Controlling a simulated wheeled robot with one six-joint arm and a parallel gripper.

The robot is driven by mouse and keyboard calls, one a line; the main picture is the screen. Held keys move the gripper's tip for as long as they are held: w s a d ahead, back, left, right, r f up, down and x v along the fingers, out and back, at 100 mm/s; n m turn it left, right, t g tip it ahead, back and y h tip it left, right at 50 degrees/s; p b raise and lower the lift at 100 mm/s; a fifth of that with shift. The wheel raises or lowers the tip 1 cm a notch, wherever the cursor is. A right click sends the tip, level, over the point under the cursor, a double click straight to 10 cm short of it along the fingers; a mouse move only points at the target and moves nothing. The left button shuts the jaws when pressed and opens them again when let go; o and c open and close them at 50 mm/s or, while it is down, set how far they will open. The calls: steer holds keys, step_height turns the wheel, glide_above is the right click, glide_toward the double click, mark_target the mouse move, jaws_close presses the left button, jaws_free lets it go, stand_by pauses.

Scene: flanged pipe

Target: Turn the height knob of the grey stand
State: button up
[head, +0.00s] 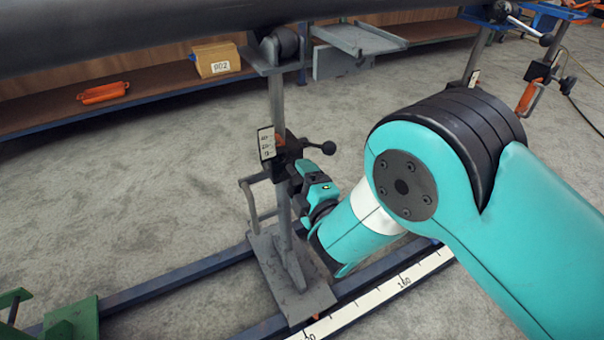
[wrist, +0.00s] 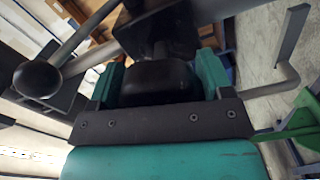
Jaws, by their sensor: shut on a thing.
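The grey stand (head: 277,105) rises from a flat base plate on the floor rails and carries a roller under a dark pipe. My gripper (head: 301,172) is at the collar about halfway up its post, on the right side. In the wrist view the height knob (wrist: 158,80) is a dark rounded knob between the two teal fingers of my gripper (wrist: 155,86). The fingers are shut on it. A lever with a black ball end (head: 328,148) sticks out beside the collar; it also shows in the wrist view (wrist: 38,79). In the head view my gripper hides the knob.
The dark pipe (head: 150,35) runs across the top. A bent grey handle (head: 250,200) is left of the post. Rails and a white scale (head: 400,285) lie at the base. A shelf behind holds a box (head: 215,60) and an orange item (head: 103,93). Another stand (head: 472,70) is at right.

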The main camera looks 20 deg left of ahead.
steer(key=n+p, duration=0.2)
steer(key=n, duration=0.1)
steer(key=shift+s+r+n, duration=0.1)
steer(key=shift+r+n, duration=0.1)
steer(key=shift+n, duration=0.1)
steer(key=shift+n+p, duration=1.15)
steer(key=shift+n, duration=0.25)
steer(key=shift+f, duration=0.1)
steer(key=o, duration=0.9)
steer(key=shift+d+f+b, duration=0.1)
steer(key=shift+f+b, duration=0.05)
steer(key=shift+b, duration=0.25)
